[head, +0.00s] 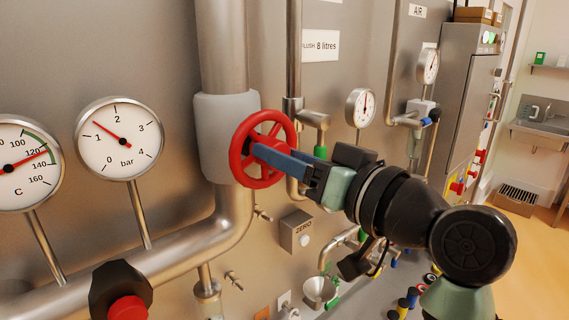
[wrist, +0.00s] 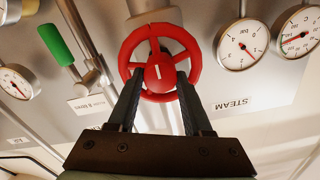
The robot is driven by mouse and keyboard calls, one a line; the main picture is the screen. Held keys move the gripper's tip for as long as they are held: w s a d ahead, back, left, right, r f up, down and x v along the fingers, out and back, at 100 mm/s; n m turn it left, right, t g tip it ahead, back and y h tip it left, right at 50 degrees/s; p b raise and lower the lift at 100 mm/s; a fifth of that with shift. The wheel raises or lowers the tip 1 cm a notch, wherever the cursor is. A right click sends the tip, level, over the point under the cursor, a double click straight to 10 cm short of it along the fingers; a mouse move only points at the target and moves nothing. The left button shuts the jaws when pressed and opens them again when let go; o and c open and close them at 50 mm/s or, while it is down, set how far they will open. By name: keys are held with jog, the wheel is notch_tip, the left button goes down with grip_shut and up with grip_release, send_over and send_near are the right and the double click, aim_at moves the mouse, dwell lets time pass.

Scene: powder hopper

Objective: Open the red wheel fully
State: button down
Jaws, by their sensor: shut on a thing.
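The red wheel (head: 236,150) is a spoked handwheel on a grey valve body (head: 212,120) on a thick vertical pipe. In the wrist view the red wheel (wrist: 131,44) faces me, with a white mark on its hub. My gripper (head: 257,151) reaches the wheel from the right in the head view. In the wrist view my gripper (wrist: 160,88) has one finger on each side of the lower hub, inside the rim. It is shut on the wheel; the exact contact at the fingertips is partly hidden.
A bar gauge (head: 118,138) and a temperature gauge (head: 22,165) stand left of the wheel. A ZERO box (head: 296,232) and a small pipe with a green handle (head: 320,152) are near my arm.

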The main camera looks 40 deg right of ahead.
dwell(0.4)
jog(key=c, duration=0.6)
grip_release()
jog(key=s+b, duration=0.3)
jog(key=s, duration=1)
